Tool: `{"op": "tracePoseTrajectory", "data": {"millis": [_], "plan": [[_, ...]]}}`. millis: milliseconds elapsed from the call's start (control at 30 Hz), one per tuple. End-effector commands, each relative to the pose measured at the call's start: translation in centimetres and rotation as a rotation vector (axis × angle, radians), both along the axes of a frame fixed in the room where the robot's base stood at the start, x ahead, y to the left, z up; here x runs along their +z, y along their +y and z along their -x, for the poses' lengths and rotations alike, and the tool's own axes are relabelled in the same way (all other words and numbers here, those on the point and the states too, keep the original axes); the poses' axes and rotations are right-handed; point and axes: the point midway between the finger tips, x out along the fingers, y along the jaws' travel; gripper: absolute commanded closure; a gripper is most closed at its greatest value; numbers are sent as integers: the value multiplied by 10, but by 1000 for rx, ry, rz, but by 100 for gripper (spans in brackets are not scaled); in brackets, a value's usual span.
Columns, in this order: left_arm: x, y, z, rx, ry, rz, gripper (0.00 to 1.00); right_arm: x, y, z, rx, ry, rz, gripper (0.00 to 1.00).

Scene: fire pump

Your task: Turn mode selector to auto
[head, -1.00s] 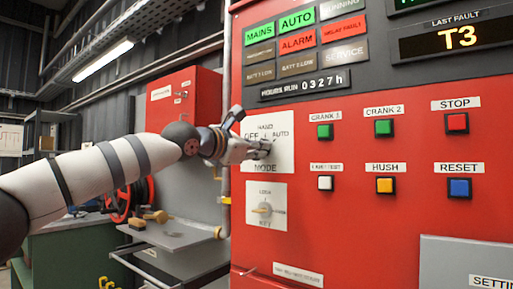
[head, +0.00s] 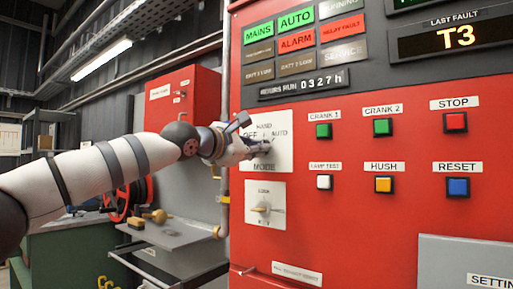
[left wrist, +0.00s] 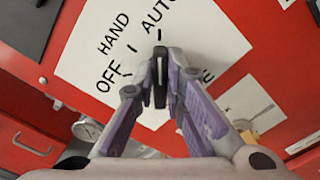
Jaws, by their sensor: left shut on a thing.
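The mode selector is a black knob (left wrist: 160,76) with a pale line, on a white plate (head: 283,155) marked HAND, OFF and AUTO on the red panel. In the left wrist view, the knob's upper end points toward the word AUTO. My left gripper (head: 262,146) reaches the plate from the left. In the left wrist view its two purple-grey fingers (left wrist: 160,85) are shut on the knob, one on each side. In the head view the fingers hide most of the knob. My right gripper is not in view.
Below the plate is a key switch (head: 262,209). To the right are push buttons, including green ones (head: 323,130), a red one (head: 455,122) and a blue one (head: 457,187). A grey box (head: 465,262) is at the lower right. A pipe (head: 224,190) runs along the panel's left edge.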

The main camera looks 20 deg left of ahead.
Motion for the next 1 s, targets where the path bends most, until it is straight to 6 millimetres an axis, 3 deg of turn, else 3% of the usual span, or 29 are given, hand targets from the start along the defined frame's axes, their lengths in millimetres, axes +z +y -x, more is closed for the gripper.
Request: {"op": "tracePoseTrajectory", "data": {"millis": [133, 167, 233, 567, 667, 1000], "plan": [[0, 0, 0, 1, 1, 1, 100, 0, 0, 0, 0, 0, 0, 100], [0, 0, 0, 1, 1, 1, 82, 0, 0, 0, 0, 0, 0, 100], [0, 0, 0, 1, 1, 1, 69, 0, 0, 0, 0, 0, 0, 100], [1, 2, 3, 1, 0, 1, 69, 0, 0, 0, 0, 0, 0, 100], [3, 8, 17, 2, -3, -2, 69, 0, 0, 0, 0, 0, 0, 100], [1, 36, 96, 1, -2, 2, 69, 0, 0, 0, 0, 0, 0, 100]]}}
